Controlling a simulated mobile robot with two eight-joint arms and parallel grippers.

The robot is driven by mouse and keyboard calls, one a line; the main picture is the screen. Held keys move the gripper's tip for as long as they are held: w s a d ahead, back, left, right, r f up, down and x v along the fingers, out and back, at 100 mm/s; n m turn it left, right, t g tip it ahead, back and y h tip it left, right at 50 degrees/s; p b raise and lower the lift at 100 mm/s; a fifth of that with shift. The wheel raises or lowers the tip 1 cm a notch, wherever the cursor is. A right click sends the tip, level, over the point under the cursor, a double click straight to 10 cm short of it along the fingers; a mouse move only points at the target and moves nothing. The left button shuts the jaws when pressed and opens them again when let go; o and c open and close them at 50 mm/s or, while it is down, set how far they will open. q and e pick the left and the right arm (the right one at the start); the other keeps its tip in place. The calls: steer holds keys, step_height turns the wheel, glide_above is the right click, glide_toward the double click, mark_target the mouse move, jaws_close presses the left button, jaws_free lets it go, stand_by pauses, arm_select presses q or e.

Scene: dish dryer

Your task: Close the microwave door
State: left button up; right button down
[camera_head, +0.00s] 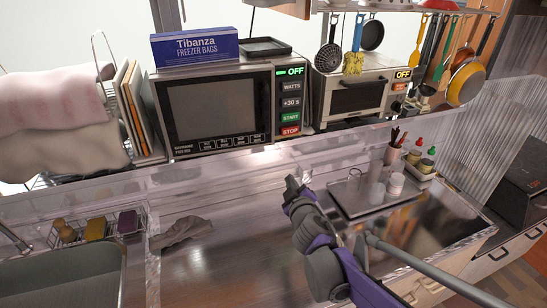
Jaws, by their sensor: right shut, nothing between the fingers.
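The microwave (222,108) stands on the shelf at the upper left of centre, with a dark door window and a control panel (290,100) at its right reading OFF. Its door (215,146) looks shut or nearly shut; I cannot tell whether a narrow gap is left at its edge. My right gripper (293,186) is shut and empty. It is in front of and below the microwave's right end, over the counter, and appears apart from the door. My left gripper is not in view.
A freezer bags box (195,48) and a dark tray (266,46) lie on the microwave. A toaster oven (358,95) stands to its right, with utensils hanging above. Boards and towels are at its left. A tray with cups (378,192) sits on the counter. A cloth (181,231) lies near the sink.

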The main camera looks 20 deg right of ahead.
step_height(320, 180, up, 3)
steer(key=a+m+t+y+b, duration=0.1)
steer(key=a+m+t+b, duration=0.1)
steer(key=a+m+b, duration=0.3)
steer(key=m+p, duration=0.1)
steer(key=m, duration=0.2)
glide_toward(269, 140)
steer(key=shift+t, duration=0.3)
steer(key=w, duration=0.6)
steer(key=shift+w+d+f, duration=0.3)
steer(key=shift+w+f, duration=0.1)
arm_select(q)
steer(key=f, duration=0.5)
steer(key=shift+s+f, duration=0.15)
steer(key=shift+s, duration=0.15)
arm_select(e)
steer(key=w, duration=0.2)
steer(key=shift+w+d+r+p, duration=0.1)
steer(key=shift+w+d+p, duration=0.15)
steer(key=shift+w+p, duration=0.15)
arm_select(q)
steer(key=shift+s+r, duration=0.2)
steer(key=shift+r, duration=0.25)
arm_select(e)
steer(key=shift+d+r, duration=0.1)
steer(key=shift+r, duration=0.1)
steer(key=shift+s, duration=0.1)
